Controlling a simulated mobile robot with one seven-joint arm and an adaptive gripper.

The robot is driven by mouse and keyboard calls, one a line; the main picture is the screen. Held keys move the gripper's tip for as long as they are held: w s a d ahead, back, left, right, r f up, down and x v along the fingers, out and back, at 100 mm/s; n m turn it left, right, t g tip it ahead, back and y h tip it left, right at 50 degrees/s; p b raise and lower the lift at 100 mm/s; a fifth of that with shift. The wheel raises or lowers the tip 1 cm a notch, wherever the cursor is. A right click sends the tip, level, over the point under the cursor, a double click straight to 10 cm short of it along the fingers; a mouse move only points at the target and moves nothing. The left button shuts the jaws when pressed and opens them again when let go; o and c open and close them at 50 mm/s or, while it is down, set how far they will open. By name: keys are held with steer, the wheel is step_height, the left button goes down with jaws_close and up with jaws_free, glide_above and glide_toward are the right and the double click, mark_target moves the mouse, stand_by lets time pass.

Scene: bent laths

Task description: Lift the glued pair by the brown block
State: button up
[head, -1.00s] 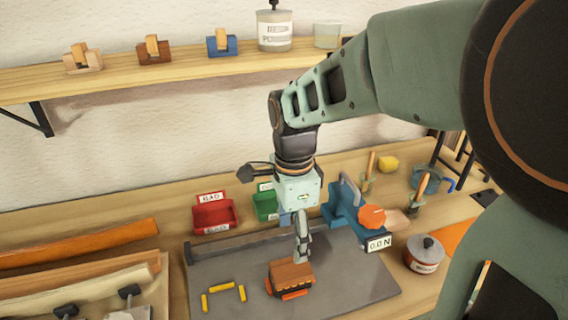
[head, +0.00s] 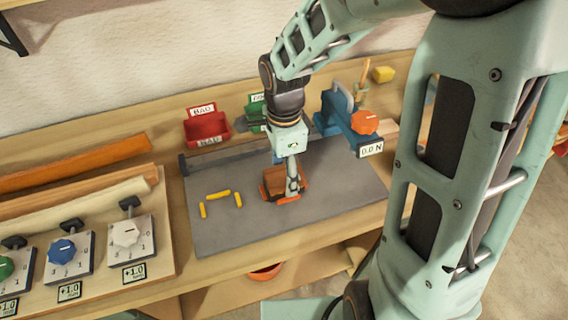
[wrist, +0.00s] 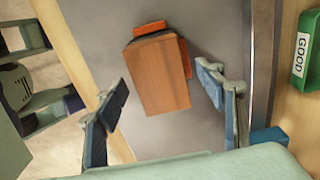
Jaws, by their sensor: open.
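The brown block (head: 273,178) sits on the grey mat (head: 225,222), with orange pieces (head: 287,200) showing at its lower edges. In the wrist view the brown block (wrist: 155,75) shows its wood-grained top, with orange (wrist: 149,28) and a dark strip along its far end and more orange on its right side. What lies under the block is mostly hidden. My gripper (head: 292,193) points down at the block and covers its right part in the head view. In the wrist view my gripper (wrist: 165,88) is open, one finger on each side of the block, with gaps; contact is not visible.
Yellow sticks (head: 218,194) lie left of the block. Behind are a red BAD bin (head: 207,128), a green bin (head: 254,112) and a blue clamp-like device (head: 340,112) with an orange knob. A dark rail edges the mat's back. The mat's front left is clear.

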mark_target(284, 174)
steer(key=shift+c, duration=0.7)
steer(key=c, duration=1)
steer(key=shift+r+p, duration=2.75)
steer(key=shift+r, duration=1.35)
steer(key=shift+c, duration=0.2)
